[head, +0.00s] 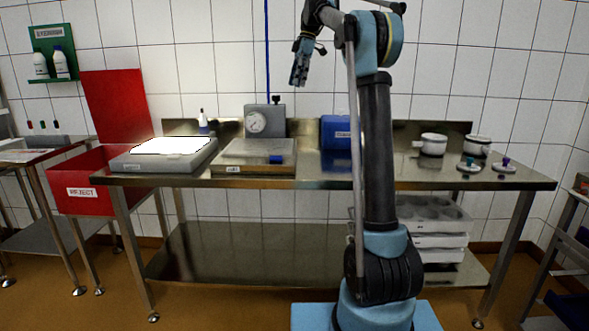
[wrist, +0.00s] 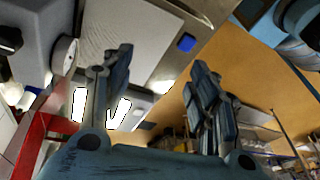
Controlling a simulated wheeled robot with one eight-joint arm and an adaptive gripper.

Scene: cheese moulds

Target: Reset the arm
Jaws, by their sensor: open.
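My gripper (head: 299,72) is raised well above the steel table in the head view, with its fingers pointing down. In the wrist view its two fingers (wrist: 163,95) stand wide apart with nothing between them. My arm stands upright in front of the table, right of the middle, and hides part of it. The gripper touches nothing.
A red reject bin (head: 92,198) stands left. White trays (head: 440,241) sit below.

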